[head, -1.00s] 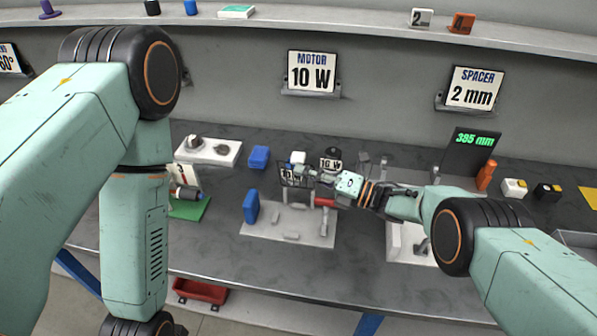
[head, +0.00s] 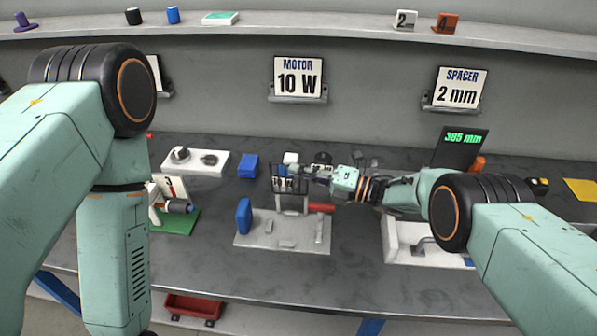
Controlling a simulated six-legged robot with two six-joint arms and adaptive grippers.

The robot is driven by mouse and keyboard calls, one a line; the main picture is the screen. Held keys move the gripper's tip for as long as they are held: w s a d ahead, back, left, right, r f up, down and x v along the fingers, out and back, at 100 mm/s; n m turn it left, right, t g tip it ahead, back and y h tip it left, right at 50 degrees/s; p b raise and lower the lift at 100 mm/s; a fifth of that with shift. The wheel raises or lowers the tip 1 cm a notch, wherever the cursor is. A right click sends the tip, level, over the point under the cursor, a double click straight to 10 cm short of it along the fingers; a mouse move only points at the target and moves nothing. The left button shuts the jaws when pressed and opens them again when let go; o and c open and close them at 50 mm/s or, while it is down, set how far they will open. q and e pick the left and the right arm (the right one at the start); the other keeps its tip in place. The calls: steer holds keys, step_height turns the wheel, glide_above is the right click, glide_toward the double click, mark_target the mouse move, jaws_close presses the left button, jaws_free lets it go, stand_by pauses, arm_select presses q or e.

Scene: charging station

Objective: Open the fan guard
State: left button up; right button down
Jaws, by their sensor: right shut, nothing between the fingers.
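The fan guard, a small dark wire grid (head: 275,186), stands upright at the back of a light grey fixture plate (head: 255,241) on the bench. Pale parts show through its bars. My right gripper (head: 297,172) comes in from the right. Its fingers are shut and empty at the guard's upper right edge. I cannot tell whether they touch it. My left arm fills the left side, and its gripper is out of the picture.
A blue block (head: 243,215) stands on the plate's left and a red handle (head: 321,207) on its right. Another blue block (head: 248,166) and a white tray (head: 195,162) are behind. A dark display (head: 459,148) stands right. The bench front is clear.

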steer(key=v, duration=1.1)
steer(key=shift+s+d, duration=0.25)
steer(key=shift+d, duration=0.15)
steer(key=shift+d, duration=0.1)
